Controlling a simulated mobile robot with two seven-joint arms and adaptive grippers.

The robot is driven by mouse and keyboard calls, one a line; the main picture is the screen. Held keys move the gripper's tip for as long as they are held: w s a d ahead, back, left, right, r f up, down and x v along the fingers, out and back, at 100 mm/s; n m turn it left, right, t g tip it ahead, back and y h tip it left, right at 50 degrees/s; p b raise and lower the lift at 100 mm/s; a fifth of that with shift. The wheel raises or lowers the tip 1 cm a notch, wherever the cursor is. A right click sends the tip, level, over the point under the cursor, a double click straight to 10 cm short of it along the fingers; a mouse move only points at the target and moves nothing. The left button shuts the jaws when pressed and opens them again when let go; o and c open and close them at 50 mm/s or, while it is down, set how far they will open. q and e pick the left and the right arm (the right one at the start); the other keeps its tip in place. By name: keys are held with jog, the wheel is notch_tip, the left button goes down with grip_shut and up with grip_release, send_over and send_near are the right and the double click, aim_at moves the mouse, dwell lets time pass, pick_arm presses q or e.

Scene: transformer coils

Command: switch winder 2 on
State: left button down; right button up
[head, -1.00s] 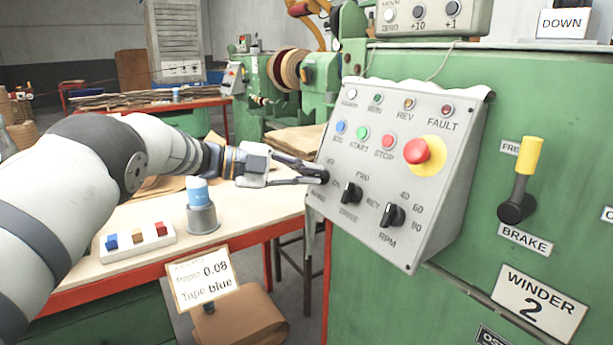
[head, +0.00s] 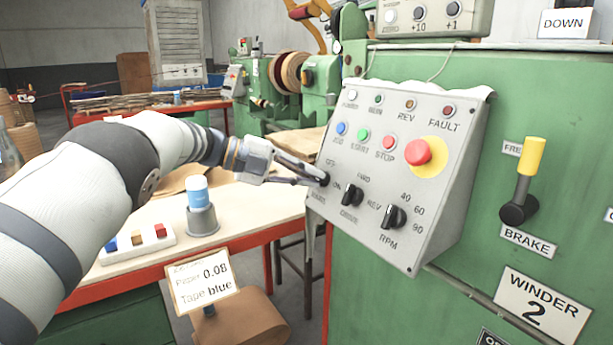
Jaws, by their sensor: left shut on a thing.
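The grey control panel (head: 318,208) of winder 2 is mounted on the green machine, above the "WINDER 2" plate (head: 537,305). My left gripper (head: 321,181) is at the panel's left edge, its fingers shut on the black OFF/ON power knob (head: 325,178). The fingers partly hide this knob, so its exact setting is hard to tell. The FWD/REV knob (head: 351,195) and the RPM knob (head: 394,217) are to its right. Above are the green START button (head: 363,135), red STOP button (head: 389,142) and red emergency button (head: 418,152) on yellow. The indicator lamps look unlit. My right gripper is not in view.
The yellow-handled brake lever (head: 527,165) stands right of the panel. A sign (head: 203,283) stands in front. Another winder (head: 290,85) is behind.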

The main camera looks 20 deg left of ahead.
pick_arm(q)
jog(key=shift+d, duration=0.15)
jog(key=c, duration=1.7)
grip_release()
jog(key=shift+w+d, duration=0.1)
jog(key=v, duration=1.2)
jog(key=shift+f, duration=0.1)
